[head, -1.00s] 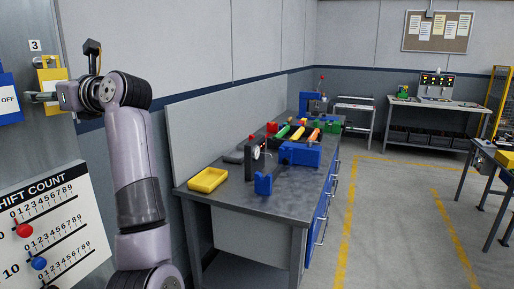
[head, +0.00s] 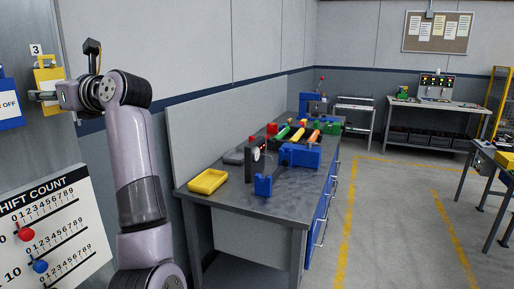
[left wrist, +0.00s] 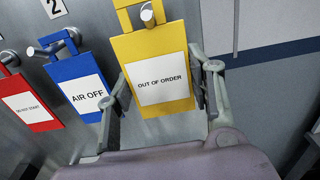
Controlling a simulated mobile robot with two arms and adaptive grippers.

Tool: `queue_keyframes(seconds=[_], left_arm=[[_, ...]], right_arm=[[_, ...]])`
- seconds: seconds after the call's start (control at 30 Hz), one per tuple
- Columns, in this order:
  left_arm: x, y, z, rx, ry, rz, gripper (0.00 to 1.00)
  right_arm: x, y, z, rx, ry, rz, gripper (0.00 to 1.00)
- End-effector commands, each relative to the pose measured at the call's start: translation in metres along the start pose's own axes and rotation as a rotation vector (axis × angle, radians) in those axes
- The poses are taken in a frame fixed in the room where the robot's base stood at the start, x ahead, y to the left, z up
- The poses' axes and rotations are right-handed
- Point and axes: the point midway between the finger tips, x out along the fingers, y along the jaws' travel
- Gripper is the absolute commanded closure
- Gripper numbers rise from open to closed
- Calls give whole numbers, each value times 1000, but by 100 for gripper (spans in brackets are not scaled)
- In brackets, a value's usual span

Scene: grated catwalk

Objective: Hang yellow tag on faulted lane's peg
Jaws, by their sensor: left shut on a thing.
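The yellow tag (left wrist: 163,95) reads "OUT OF ORDER" and fills the middle of the left wrist view. Its loop surrounds the round end of a peg (left wrist: 147,15); whether it rests on that peg I cannot tell. In the head view the tag (head: 50,73) is below the number 3 label (head: 36,49). My left gripper (head: 45,96) is shut on the tag, with one finger at each side edge in the left wrist view (left wrist: 163,93). A blue "AIR OFF" tag (left wrist: 82,90) hangs to its left, below label 2. My right gripper is out of view.
A red tag (left wrist: 28,105) hangs further left on the grey panel. A shift count board (head: 45,230) stands below at the left. A workbench (head: 245,204) with a yellow tray (head: 207,181) and several parts stands right of my arm. The floor (head: 395,215) beyond is clear.

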Motion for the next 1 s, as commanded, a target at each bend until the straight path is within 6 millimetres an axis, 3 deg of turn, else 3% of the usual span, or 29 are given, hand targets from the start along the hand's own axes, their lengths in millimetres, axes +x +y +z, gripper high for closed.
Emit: queue_keyframes(seconds=[0.33, 1.0], left_arm=[[-2, 0, 2, -1, -5, -1, 68], [-35, 0, 1, 0, -4, -1, 68]], right_arm=[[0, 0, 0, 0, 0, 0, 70], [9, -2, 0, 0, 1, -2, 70]])
